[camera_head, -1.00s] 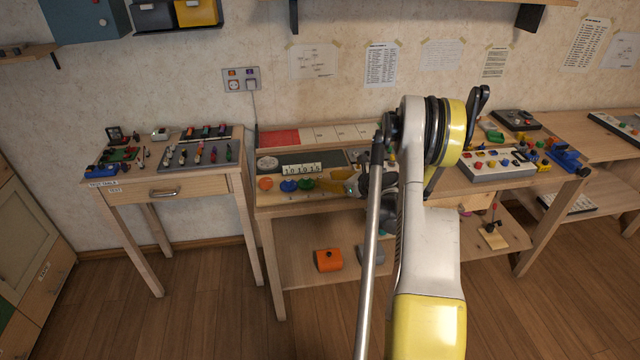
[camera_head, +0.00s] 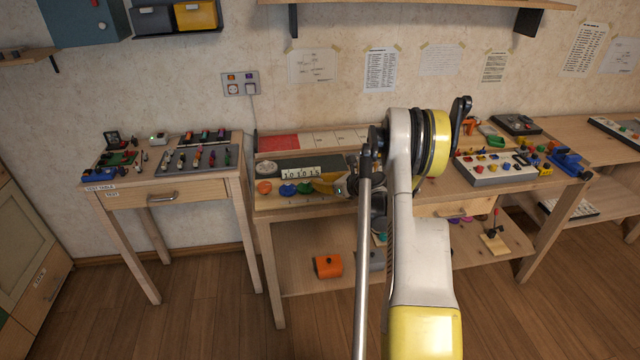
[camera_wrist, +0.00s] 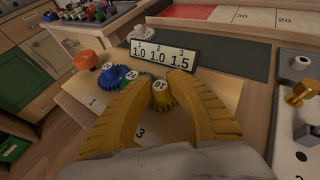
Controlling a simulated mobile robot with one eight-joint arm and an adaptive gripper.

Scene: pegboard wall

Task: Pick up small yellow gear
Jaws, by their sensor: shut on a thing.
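The small yellow gear (camera_wrist: 161,99) is in the middle of the wrist view, marked 16 on top. My gripper (camera_wrist: 162,82) has its yellow fingers on either side of it and is shut on it. The gear is low over or on the light wooden board (camera_wrist: 78,92); I cannot tell whether it touches the board. In the head view my gripper (camera_head: 327,184) is at the front of the middle table, beside the coloured gears. The yellow gear cannot be made out there.
A blue gear (camera_wrist: 116,76), an orange gear (camera_wrist: 85,60) and a partly hidden green gear (camera_wrist: 143,75) stand left of my fingers. A number plate (camera_wrist: 164,52) stands behind. A grey board with pegs (camera_wrist: 297,95) is at the right.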

